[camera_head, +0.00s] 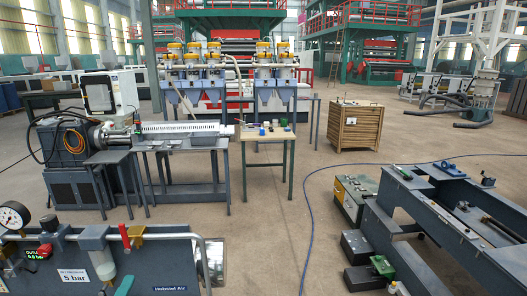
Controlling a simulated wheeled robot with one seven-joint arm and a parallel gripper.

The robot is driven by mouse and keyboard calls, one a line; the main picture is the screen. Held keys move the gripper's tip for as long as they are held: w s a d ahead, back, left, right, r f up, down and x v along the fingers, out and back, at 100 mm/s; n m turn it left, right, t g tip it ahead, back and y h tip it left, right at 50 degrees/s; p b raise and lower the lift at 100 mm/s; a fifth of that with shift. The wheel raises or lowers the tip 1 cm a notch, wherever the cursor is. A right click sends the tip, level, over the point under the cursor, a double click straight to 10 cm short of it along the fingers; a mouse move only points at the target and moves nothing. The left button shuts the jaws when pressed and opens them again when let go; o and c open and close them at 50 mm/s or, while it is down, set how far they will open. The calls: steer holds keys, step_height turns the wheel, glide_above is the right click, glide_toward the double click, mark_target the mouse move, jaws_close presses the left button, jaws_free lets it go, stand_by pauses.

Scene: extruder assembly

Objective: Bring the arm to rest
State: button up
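Neither my arm nor my gripper can be made out in the head view, so I cannot see its pose or whether it holds anything. The extruder machine (68,165) stands at the left, with a long light-coloured barrel section (180,128) reaching right over grey tables. A small wooden-topped table (267,134) at the barrel's right end carries several small items, too small to identify.
A panel marked 5 bar (150,270) with a pressure gauge (13,216) fills the lower left. A dark blue frame (430,225) and low boxes (355,200) stand at the right. A wooden crate (355,127) stands behind. A blue hose (308,215) crosses the otherwise open middle floor.

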steer(key=s+d+f+m+g, duration=0.1)
steer(key=s+d+f+m, duration=0.3)
steer(key=d+f, duration=0.55)
steer(key=s+d+f+m+g, duration=0.1)
steer(key=s+d+f+m, duration=0.3)
steer(key=d+f, duration=0.5)
steer(key=s+d+m+t+h, duration=0.1)
steer(key=s+d+m+h, duration=0.3)
steer(key=s+d+m, duration=0.7)
steer(key=s+d, duration=0.7)
steer(key=s, duration=0.3)
steer(key=shift+s+f, duration=0.2)
steer(key=shift+s, duration=0.1)
steer(key=shift+c, duration=0.5)
